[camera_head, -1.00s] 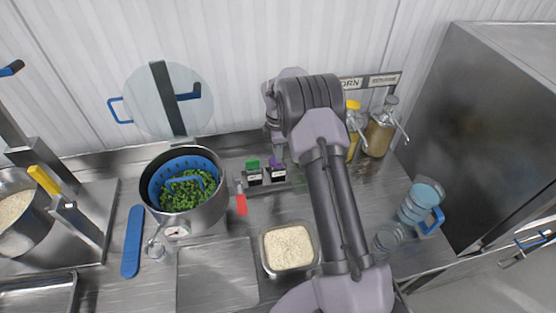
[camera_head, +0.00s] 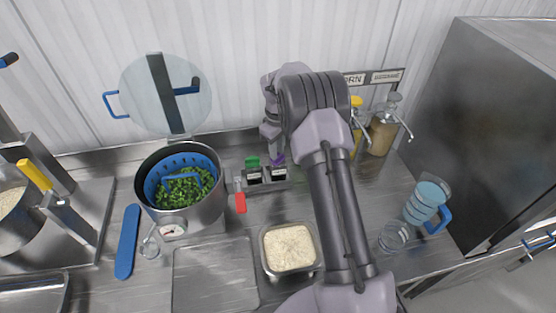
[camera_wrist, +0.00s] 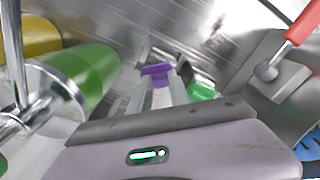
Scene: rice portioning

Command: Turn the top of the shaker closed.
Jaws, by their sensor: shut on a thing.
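Two small spice shakers stand in a holder at the back of the counter, one with a green top (camera_head: 252,162) and one with a purple top (camera_head: 278,159). My gripper (camera_wrist: 160,84) is shut on the purple top, which shows between and just past the fingertips in the wrist view (camera_wrist: 157,71). The green top (camera_wrist: 202,91) is just to the right of my fingers there. The purple-topped shaker's body is mostly hidden in the wrist view. I cannot tell whether its top is open or closed.
A pot (camera_head: 183,218) with a blue strainer of greens is left of the shakers. A red-handled tool (camera_head: 240,201) lies close beside them. A rice container (camera_head: 289,248) is in front. Dispenser bottles (camera_head: 381,133) and a blue-handled clear jug (camera_head: 427,202) stand to the right.

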